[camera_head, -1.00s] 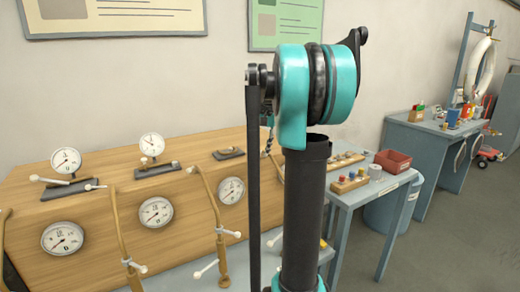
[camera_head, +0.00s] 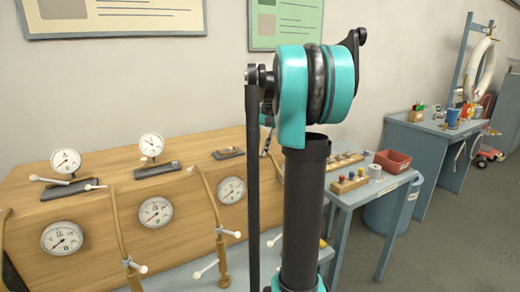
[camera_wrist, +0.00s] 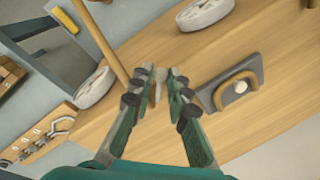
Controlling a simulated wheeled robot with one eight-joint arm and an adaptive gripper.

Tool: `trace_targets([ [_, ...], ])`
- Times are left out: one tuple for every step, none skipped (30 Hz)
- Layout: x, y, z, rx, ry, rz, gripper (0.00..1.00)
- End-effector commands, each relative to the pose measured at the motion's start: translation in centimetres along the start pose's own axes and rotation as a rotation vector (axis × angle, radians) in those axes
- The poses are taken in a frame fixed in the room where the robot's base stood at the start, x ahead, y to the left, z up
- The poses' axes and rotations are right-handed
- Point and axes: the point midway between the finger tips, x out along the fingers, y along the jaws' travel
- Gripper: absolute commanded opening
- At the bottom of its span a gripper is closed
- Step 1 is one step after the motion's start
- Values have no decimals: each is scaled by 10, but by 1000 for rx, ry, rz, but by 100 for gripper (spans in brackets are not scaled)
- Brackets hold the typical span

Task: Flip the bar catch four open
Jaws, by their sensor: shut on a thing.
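My gripper (camera_wrist: 158,88) shows in the wrist view with its green fingers closed in around a small pale handle (camera_wrist: 158,86). A tan bar (camera_wrist: 104,42) runs down from the top to the left finger, close to that handle; the join is hidden by the fingertips. To the right, a dark plate (camera_wrist: 225,92) carries a curved tan piece with a white round end. In the head view my arm hides the gripper and this part of the panel. Other tan bars (camera_head: 211,205) with white handles (camera_head: 231,233) stand along the panel. I cannot read which one is number four.
The wooden panel (camera_head: 105,215) carries several round gauges (camera_head: 155,212) close to the bars. To the right a table holds a red bin (camera_head: 393,160) and a small wooden block with coloured knobs (camera_head: 350,182). A blue bucket (camera_head: 390,212) stands beside it.

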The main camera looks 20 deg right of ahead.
Motion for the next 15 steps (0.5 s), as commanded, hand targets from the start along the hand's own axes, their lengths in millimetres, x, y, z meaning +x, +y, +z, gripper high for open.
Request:
trace_targets([
  [0,2,-1,-25,-6,0,0],
  [-1,2,-1,-40,-8,0,0],
  [-1,3,-1,-54,-11,0,0],
  [-1,3,-1,-62,-12,0,0],
  [-1,4,-1,-68,-13,0,0],
  [-1,4,-1,-71,-14,-1,0],
  [-1,4,-1,-72,-14,-1,0],
  [-1,4,-1,-72,-14,0,0],
  [-1,4,-1,-71,-14,0,0],
  [-1,4,-1,-71,-14,0,0],
  [-1,4,-1,-71,-14,0,0],
  [-1,4,-1,-71,-14,0,0],
  [-1,4,-1,-71,-14,0,0],
  [-1,4,-1,-71,-14,0,20],
  [-1,4,-1,-70,-14,0,25],
])
